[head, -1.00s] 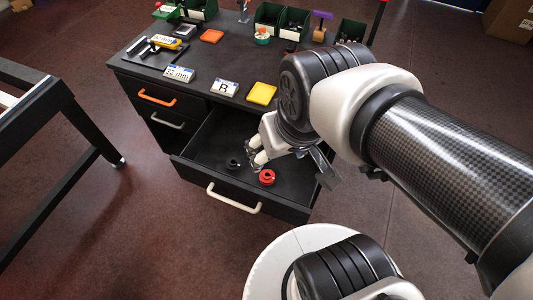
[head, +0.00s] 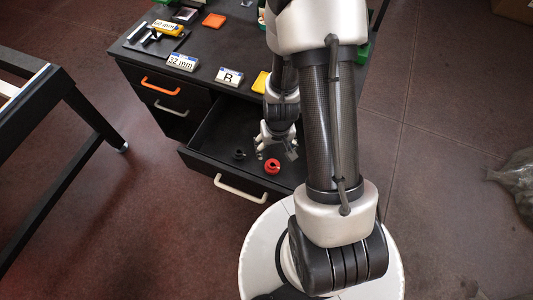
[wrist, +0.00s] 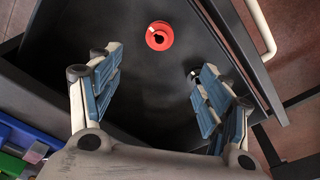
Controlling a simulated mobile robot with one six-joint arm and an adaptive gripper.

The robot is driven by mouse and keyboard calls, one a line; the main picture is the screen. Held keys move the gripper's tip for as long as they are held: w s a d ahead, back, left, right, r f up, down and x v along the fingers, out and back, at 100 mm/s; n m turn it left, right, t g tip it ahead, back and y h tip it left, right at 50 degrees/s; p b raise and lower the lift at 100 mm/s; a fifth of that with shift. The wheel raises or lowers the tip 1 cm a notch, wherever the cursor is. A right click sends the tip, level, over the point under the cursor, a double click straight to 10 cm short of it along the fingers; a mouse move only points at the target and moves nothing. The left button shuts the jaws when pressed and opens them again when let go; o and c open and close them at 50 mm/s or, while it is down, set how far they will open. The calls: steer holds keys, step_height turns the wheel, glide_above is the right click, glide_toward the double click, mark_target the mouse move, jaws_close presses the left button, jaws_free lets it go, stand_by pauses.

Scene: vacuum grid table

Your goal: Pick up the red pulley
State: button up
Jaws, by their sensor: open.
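The red pulley (head: 272,166) lies on the floor of the open drawer (head: 205,146), toward its front right. In the wrist view the red pulley (wrist: 159,36) sits beyond the fingertips, between their lines and nearer the top edge. My gripper (head: 276,150) is inside the drawer area, just behind the pulley in the head view. In the wrist view my gripper (wrist: 152,80) is open and empty, with its blue-padded fingers spread wide. A black pulley (head: 239,154) lies left of the red one. In the wrist view it is mostly hidden by the right finger.
The drawer walls surround the pulleys, with the white handle (head: 240,189) at the front.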

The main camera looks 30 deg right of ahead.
steer(key=b, duration=0.6)
glide_toward(272, 164)
steer(key=shift+s+a+f, duration=0.2)
steer(key=shift+s+f, duration=0.2)
steer(key=shift+f, duration=0.35)
steer(key=f+b, duration=0.1)
steer(key=f, duration=0.1)
steer(key=f+b, duration=0.1)
steer(key=f, duration=0.1)
steer(key=w+f+b, duration=0.1)
steer(key=f, duration=0.1)
steer(key=shift+d+f, duration=0.15)
steer(key=shift+f, duration=0.1)
steer(key=shift+r, duration=0.1)
steer(key=shift+c, duration=0.3)
steer(key=c, duration=1.2)
steer(key=shift+o, duration=0.2)
steer(key=shift+r, duration=0.1)
